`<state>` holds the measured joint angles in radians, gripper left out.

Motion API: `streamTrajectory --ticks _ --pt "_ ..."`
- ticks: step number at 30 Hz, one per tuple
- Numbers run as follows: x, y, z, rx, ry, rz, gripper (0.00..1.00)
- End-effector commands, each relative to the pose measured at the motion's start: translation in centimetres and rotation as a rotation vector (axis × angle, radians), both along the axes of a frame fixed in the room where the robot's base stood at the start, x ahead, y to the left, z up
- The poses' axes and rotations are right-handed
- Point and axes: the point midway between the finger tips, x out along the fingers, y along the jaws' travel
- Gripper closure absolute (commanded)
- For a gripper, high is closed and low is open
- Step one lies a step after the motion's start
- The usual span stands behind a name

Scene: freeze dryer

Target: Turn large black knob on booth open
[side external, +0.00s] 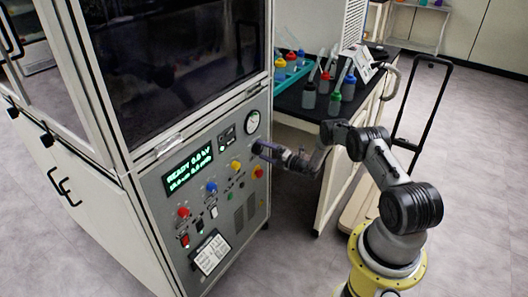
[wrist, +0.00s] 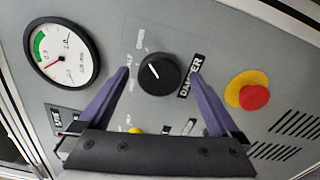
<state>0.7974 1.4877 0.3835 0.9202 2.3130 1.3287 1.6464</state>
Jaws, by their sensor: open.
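The large black knob (wrist: 158,73) is on the grey panel in the middle of the wrist view, with a white pointer mark tilted up and left. Small labels surround it, mostly too blurred to read. My gripper (wrist: 161,78) is open, with one purple finger left of the knob and one right of it. I see gaps between the fingers and the knob; how deep the tips reach is hard to tell. In the side external view my gripper (side external: 266,149) is at the booth's panel, and the knob is largely hidden there.
The booth (side external: 155,190) has a round gauge (wrist: 62,54) left of the knob and a red-and-yellow button (wrist: 247,91) to its right. A DANGER label (wrist: 190,76) is beside the right finger. A table (side external: 345,165) with bottles stands behind my arm.

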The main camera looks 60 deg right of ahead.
Motion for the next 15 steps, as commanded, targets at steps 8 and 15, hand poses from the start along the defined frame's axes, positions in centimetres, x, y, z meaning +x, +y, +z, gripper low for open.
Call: streamTrajectory --ticks 8,15 --pt "-2.7 -0.1 0.0 0.002 0.003 -0.003 0.01" --pt "-8.0 -0.2 0.0 0.003 0.001 -0.005 0.01"
